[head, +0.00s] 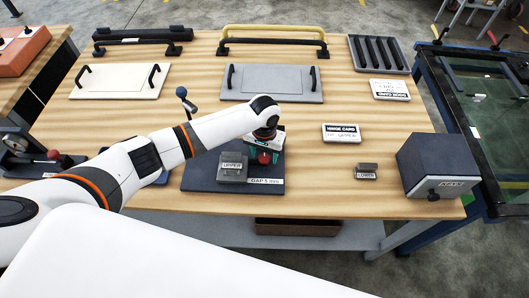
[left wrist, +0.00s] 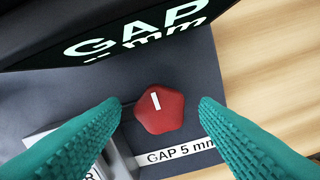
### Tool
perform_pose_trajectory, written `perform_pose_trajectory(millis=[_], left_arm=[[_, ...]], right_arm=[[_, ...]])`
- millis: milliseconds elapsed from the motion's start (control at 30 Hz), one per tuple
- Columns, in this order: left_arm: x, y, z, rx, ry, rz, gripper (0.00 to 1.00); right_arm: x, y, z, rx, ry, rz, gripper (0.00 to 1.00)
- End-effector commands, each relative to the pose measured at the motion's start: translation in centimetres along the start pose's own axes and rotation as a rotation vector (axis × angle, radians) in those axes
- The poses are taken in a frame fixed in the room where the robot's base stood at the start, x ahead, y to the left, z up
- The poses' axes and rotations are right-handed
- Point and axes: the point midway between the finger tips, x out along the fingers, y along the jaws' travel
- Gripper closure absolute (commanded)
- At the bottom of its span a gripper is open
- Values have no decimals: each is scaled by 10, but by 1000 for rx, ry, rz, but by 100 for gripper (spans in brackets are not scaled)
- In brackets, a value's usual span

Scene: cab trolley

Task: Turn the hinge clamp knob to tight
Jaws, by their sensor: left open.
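The red clamp knob (left wrist: 160,108) has a lobed shape with a white index mark. It stands on the dark hinge fixture (left wrist: 215,120), beside a label reading "GAP 5 mm". My left gripper (left wrist: 160,106) is open, with one teal finger on each side of the knob and gaps visible at both sides. In the head view the knob (head: 264,158) shows under my left gripper (head: 265,147), partly hidden by it. A grey hinge piece marked "UPPER" (head: 232,168) sits on the fixture to the left of the knob. My right gripper does not show.
A hinge card (head: 342,134), a small piece marked "LOWER" (head: 367,171) and a dark box (head: 438,163) stand to the right. Two panels with handles (head: 272,83) lie behind.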

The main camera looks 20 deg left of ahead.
Motion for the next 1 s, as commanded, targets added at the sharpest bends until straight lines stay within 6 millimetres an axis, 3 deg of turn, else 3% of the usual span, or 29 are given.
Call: perform_pose_trajectory(millis=[333, 600, 1000], left_arm=[[4, 0, 0, 1, 0, 0, 46], [4, 0, 0, 1, 0, 0, 89], [2, 0, 0, 78, 1, 0, 89]], right_arm=[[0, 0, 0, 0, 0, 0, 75], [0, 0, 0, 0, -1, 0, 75], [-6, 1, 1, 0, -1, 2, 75]])
